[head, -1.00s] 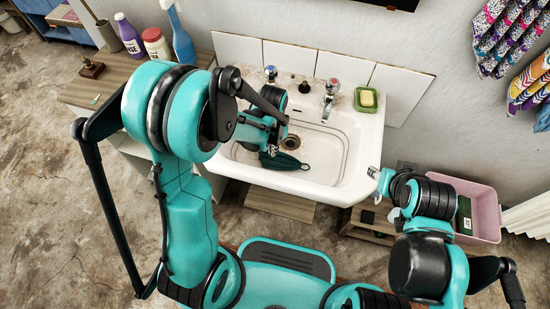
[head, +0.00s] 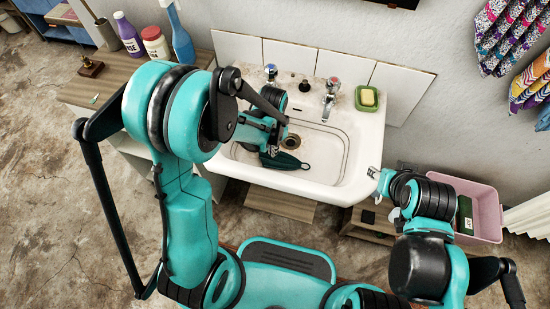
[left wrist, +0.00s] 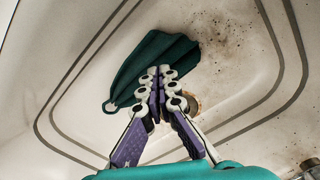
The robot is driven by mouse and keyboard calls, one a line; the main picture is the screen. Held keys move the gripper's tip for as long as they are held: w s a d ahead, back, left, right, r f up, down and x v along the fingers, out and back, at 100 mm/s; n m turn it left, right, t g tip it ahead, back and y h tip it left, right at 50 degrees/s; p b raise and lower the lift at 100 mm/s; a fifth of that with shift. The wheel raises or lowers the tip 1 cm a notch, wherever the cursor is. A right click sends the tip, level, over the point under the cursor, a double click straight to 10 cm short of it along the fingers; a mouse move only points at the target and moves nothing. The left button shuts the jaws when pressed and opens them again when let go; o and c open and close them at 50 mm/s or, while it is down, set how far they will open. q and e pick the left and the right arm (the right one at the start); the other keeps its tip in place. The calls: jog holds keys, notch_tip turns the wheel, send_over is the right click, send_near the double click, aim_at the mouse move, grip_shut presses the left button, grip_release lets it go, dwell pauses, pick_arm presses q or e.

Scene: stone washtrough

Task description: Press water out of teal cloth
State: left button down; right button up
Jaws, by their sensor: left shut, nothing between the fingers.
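The teal cloth (head: 288,162) lies folded and dark on the floor of the white washbasin (head: 335,185), beside the drain. In the left wrist view the cloth (left wrist: 150,58) is a pleated bundle with a small pale ring at one corner. My left gripper (head: 270,151) is down in the basin at the cloth. In the left wrist view its closed fingertips (left wrist: 158,72) overlap the cloth's near edge, with nothing held; whether they press on it cannot be told. My right gripper (head: 374,175) is at the basin's right front corner, too small to tell its jaw state.
The drain (left wrist: 193,104) is partly behind the fingers. Taps (head: 331,92) and a green soap dish (head: 367,100) line the basin's back. Bottles (head: 155,44) stand on the left counter. A pink tub (head: 484,208) is at the right. The basin's right side is clear.

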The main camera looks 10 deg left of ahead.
pick_arm(q)
jog(key=shift+f+b, duration=0.6)
jog(key=shift+f, duration=0.05)
dwell(0.3)
jog(key=shift+s+f, duration=0.15)
jog(key=shift+s, duration=0.05)
dwell(1.7)
notch_tip(320, 180, up, 8)
jog(key=p, duration=0.6)
jog(key=shift+w, duration=0.2)
dwell(0.4)
jog(key=s+a+r+n+t, duration=0.2)
jog(key=s+r, duration=0.3)
jog(key=r, duration=0.3)
jog(key=s+a+r+n+t, duration=0.2)
jog(key=s+r+n+t, duration=0.2)
jog(key=r, duration=0.4)
jog(key=shift+s+a+r+t, duration=0.2)
jog(key=shift+s+a+t, duration=0.15)
jog(key=shift+s+t, duration=0.3)
